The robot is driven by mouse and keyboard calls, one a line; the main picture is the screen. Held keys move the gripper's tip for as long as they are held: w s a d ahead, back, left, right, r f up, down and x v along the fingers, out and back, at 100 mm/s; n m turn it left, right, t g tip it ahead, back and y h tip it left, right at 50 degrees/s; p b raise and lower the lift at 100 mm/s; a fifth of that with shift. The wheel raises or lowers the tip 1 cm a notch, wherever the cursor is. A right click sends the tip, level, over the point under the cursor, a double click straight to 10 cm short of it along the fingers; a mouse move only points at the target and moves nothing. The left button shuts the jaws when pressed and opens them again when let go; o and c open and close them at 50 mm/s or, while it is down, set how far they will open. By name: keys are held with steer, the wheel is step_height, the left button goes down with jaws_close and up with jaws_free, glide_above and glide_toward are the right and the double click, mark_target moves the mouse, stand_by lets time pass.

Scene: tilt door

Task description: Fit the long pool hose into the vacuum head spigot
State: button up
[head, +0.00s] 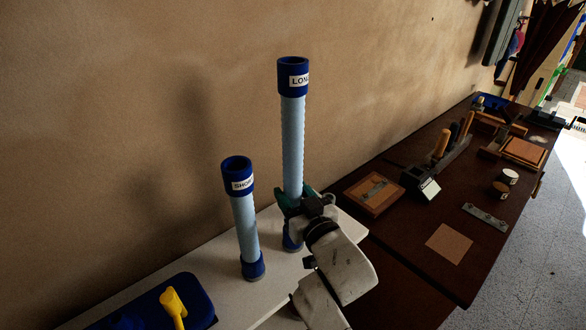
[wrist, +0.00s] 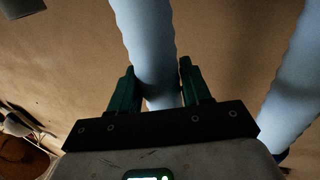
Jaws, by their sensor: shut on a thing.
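The long hose (head: 292,140) is light blue with dark blue cuffs and a "LONG" label on its top cuff. It stands upright on the white shelf, close to the wall. My gripper (head: 296,203) is around its lower part, shut on it; the wrist view shows the hose (wrist: 150,45) between the green fingers of my gripper (wrist: 157,85). The short hose (head: 245,222), labelled "SHORT", stands upright to its left and also shows at the right of the wrist view (wrist: 292,85). A dark blue piece with a yellow spout-like part (head: 174,305), possibly the vacuum head, lies at bottom left, cut by the frame edge.
The white shelf (head: 205,270) runs along the wall (head: 130,120). A dark brown bench (head: 400,245) to the right holds wooden blocks, a tool rack (head: 440,165) and small cups. The short hose stands close to the long one. Space above the hoses is clear.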

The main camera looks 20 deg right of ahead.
mark_target(297, 184)
steer(key=shift+r+p, duration=1.6)
steer(key=shift+r, duration=0.5)
